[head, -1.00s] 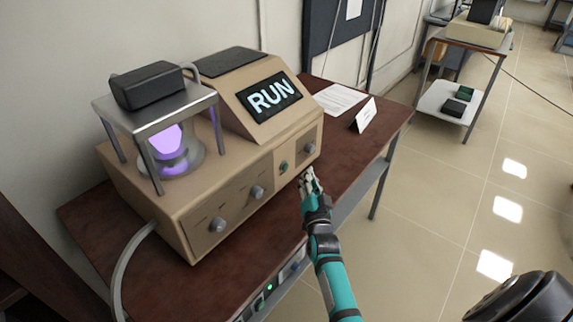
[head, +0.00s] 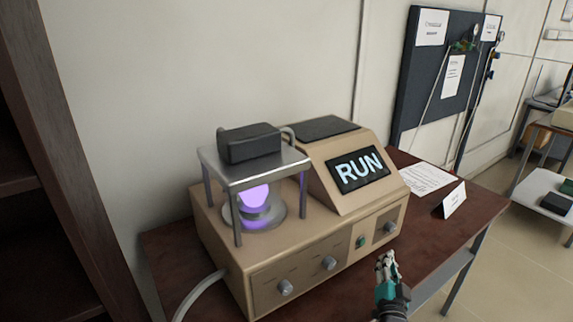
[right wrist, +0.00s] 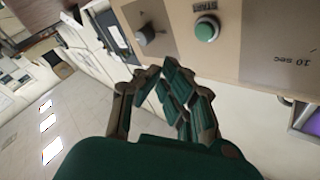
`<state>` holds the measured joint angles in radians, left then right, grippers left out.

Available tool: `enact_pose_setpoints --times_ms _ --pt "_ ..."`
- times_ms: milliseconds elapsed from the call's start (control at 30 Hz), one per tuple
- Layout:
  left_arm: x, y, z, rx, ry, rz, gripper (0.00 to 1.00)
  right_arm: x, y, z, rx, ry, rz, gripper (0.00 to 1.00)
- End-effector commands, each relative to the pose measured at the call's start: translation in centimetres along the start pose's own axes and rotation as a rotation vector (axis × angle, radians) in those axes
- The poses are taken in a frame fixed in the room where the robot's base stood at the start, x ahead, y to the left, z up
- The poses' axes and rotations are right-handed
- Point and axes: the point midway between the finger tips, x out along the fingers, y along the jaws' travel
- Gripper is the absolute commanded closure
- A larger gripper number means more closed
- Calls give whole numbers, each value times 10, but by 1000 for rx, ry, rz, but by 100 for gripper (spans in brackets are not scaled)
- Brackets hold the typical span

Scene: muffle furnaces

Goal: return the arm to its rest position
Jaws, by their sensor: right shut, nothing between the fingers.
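My right gripper (head: 386,262) is at the lower right of the head view, in front of the tan device's (head: 285,260) front panel, below its right knob. It is shut and empty. In the right wrist view its fingers (right wrist: 160,72) come together, with the panel's green button (right wrist: 206,29) and a dark knob (right wrist: 146,35) beyond them. They look apart from the panel. The device's screen (head: 358,170) reads RUN, and a purple glow (head: 254,198) shows under its metal stand. My left gripper is not in view.
The device stands on a dark red-brown table (head: 481,211) with a paper sheet (head: 427,179) and a small white card (head: 454,199). A brown shelf (head: 75,150) stands at the left. A dark notice board (head: 432,85) is at the back wall. Floor shows at the right.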

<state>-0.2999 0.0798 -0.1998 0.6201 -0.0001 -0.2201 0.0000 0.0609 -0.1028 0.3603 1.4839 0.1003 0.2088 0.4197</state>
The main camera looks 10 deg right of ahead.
Motion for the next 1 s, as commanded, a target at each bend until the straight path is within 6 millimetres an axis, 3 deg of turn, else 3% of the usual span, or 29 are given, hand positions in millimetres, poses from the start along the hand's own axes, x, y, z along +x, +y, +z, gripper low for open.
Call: enact_pose_setpoints --times_ms 133,233,367,500,700,1000 --pt "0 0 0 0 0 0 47 -14 -2 12 -77 -118 3 100" --pt "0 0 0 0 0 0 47 -42 -7 31 -188 -294 6 100" --pt "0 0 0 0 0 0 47 -103 -14 59 -372 -584 7 100" --pt "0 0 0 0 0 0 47 -179 -17 73 -545 -868 0 100" --pt "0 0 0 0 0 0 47 -259 -18 71 -692 -1129 -12 100" --pt "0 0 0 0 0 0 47 -342 -19 50 -827 -1387 -36 100"
